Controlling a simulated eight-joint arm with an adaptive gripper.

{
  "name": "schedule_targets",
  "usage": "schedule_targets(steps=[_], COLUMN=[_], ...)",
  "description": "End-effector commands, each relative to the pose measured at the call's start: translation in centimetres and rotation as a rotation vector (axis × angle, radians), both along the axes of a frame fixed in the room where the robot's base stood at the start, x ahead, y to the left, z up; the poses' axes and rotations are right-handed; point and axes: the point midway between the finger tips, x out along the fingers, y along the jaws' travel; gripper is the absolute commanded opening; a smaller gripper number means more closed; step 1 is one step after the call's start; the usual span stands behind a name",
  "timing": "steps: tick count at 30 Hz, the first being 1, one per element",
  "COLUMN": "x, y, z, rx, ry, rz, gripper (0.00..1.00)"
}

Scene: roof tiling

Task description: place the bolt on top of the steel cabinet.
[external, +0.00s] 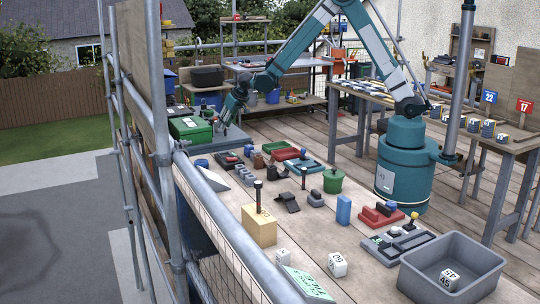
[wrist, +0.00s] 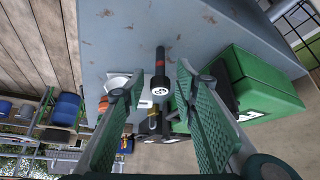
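My gripper (external: 222,122) is at the far end of the workbench, low over a blue-grey metal top. In the wrist view my gripper (wrist: 157,80) has its two green fingers spread wide apart. A slim dark bolt-like piece (wrist: 160,62) with a pale round mark on its end shows between them, with gaps on both sides. Behind it is a flat blue-grey surface with rust spots, which looks like the top of the steel cabinet (wrist: 215,35). I cannot tell whether the piece touches that surface. In the external view the bolt cannot be made out near my gripper.
A green case (external: 190,128) stands beside my gripper; it also shows in the wrist view (wrist: 265,85). The bench holds a wooden block (external: 259,228) with a black upright piece, a green pot (external: 333,181), trays and a grey bin (external: 420,262). Scaffold rails (external: 215,230) run along its left edge.

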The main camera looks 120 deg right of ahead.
Motion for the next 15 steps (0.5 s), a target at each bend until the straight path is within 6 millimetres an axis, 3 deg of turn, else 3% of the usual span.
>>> schedule_targets(steps=[15], x=[-1.0], y=[2.2], z=[4.0], rx=[0.000], ry=[0.000], rz=[0.000], gripper=[0.29])
